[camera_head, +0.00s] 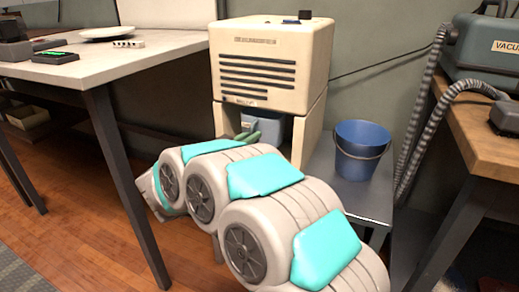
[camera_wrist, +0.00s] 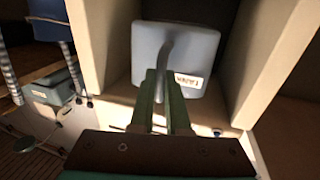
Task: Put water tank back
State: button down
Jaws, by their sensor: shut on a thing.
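The water tank (camera_head: 268,127) is a grey-blue box in the lower opening of the cream dehumidifier (camera_head: 270,60). In the wrist view the tank (camera_wrist: 203,48) sits between the opening's pale side walls and has a small label on its face. My gripper (camera_wrist: 164,78) has green fingers shut on the tank's handle (camera_wrist: 167,50), which runs up the middle of its face. In the head view my gripper (camera_head: 247,137) is at the mouth of the opening, and my arm hides the lower part of the tank. I cannot tell how deep the tank sits.
A blue bucket (camera_head: 362,150) stands on a low grey table (camera_head: 350,191) just right of the dehumidifier. A pale table (camera_head: 105,66) is at left. A wooden bench (camera_head: 470,135) with a vacuum (camera_head: 487,50) and its hose (camera_head: 420,120) is at right.

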aim_at(260, 128)
jog(key=x, duration=0.3)
jog(key=a+x, duration=0.1)
jog(key=x, duration=0.1)
jog(key=shift+w+d+f, duration=0.1)
jog(key=shift+w+d, duration=0.05)
jog(key=shift+w, duration=0.55)
jog(key=shift+f+b, duration=0.35)
jog(key=shift+f, duration=0.25)
notch_tip(260, 128, down, 5)
jog(key=shift+s+f+b, duration=0.1)
jog(key=shift+f+b, duration=0.05)
jog(key=shift+b, duration=0.4)
jog(key=shift+f, duration=0.15)
jog(key=shift+f, duration=0.15)
jog(key=c, duration=0.9)
grip_release()
